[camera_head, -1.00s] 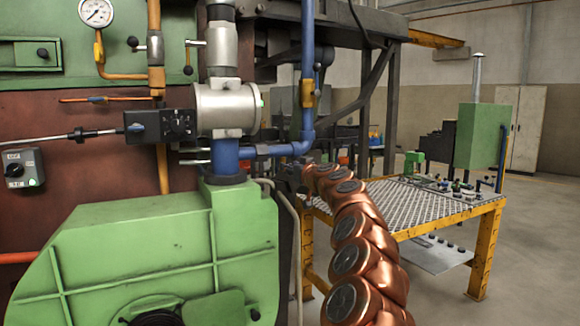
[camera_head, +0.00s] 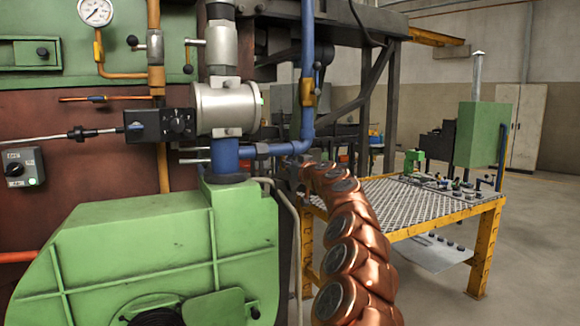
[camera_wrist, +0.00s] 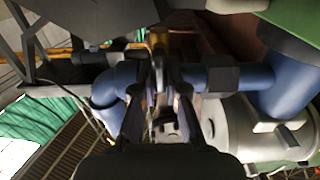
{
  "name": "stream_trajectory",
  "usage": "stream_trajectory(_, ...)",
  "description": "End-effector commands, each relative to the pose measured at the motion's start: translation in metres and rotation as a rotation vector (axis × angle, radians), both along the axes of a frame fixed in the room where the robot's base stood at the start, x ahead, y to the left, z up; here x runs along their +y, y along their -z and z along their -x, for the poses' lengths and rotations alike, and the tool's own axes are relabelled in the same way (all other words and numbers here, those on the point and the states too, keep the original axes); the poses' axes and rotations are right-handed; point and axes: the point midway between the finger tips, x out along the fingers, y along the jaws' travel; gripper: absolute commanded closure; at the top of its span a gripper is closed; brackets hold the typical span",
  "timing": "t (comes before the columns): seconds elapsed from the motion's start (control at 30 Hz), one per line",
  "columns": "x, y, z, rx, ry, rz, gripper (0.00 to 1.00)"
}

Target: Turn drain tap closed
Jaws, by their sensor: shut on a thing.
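In the head view my copper arm reaches up to the blue pipe (camera_head: 290,149) beside the green burner housing. My gripper (camera_head: 293,172) is small and dark there, just below the pipe elbow. In the wrist view my gripper (camera_wrist: 158,66) has its two dark fingers drawn close together across the blue pipe (camera_wrist: 112,84), near a dark pipe fitting (camera_wrist: 222,75). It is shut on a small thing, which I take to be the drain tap. The fingers hide most of it, so I cannot read the angle of its handle.
The green burner housing (camera_head: 160,245) fills the lower left. A silver valve body (camera_head: 226,108) with a black actuator (camera_head: 160,126) sits above it. A yellow-framed table (camera_head: 420,236) with several small parts stands to the right. Open floor lies at the far right.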

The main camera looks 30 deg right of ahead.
Motion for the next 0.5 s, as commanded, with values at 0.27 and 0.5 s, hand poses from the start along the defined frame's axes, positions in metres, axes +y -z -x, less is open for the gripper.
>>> stream_trajectory(0.27, 0.0004, 0.0001, -0.0001, 0.0, -0.001, 0.0, 1.0)
stream_trajectory(0.5, 0.0001, 0.0002, -0.0001, -0.002, -0.001, -0.029, 1.0)
